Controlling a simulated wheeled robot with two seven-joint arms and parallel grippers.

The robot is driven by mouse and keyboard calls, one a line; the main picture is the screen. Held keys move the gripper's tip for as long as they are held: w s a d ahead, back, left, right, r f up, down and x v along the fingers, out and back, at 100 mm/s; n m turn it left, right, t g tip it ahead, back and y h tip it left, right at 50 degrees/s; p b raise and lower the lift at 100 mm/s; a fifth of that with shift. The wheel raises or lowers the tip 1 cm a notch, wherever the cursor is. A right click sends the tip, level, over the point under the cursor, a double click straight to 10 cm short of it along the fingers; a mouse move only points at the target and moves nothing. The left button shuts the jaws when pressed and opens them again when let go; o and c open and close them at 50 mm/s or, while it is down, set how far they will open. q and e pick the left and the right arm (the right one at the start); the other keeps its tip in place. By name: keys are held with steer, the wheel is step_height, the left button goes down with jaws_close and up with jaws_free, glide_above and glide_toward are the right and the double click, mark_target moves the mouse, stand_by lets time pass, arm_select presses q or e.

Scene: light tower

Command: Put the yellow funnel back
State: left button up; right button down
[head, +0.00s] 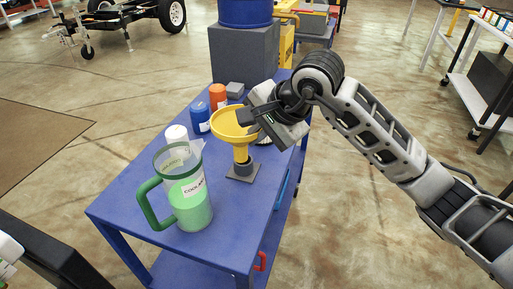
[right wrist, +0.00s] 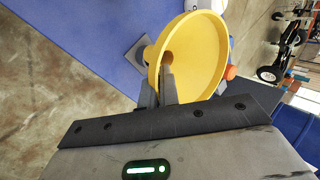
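The yellow funnel (head: 232,124) is upright over a small grey stand (head: 243,172) on the blue cart, its spout down at the stand. Whether the spout is seated cannot be made out. My right gripper (head: 250,118) is at the funnel's rim from the right. In the right wrist view, its fingers (right wrist: 158,88) are closed on the wall of the funnel (right wrist: 200,60), one inside the cone and one outside. Part of the grey stand (right wrist: 137,52) shows behind the funnel there. A piece of what looks like my left gripper shows at the lower left edge; its fingertips cannot be made out.
On the blue cart (head: 130,205) stand a green-handled coolant jug (head: 188,205) in front, a white-capped container (head: 177,133), a blue bottle (head: 200,117) and an orange bottle (head: 217,96). A dark grey block (head: 243,55) is at the back. The cart's front right is clear.

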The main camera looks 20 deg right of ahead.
steer(key=shift+w+d+f, duration=0.2)
steer(key=shift+w+f, duration=0.3)
steer(key=shift+f, duration=0.1)
steer(key=shift+w+d+f, duration=0.15)
steer(key=shift+w+f, duration=0.3)
steer(key=shift+f, duration=0.1)
steer(key=shift+w+d+f, duration=0.1)
steer(key=shift+w+f, duration=0.05)
steer(key=shift+f, duration=0.85)
steer(key=shift+w+d+f, duration=0.1)
steer(key=shift+w+f, duration=0.05)
steer(key=shift+f, duration=0.8)
steer(key=shift+f, duration=0.15)
steer(key=c, duration=1.6)
jaws_free()
steer(key=shift+c, duration=0.2)
steer(key=shift+a, duration=0.1)
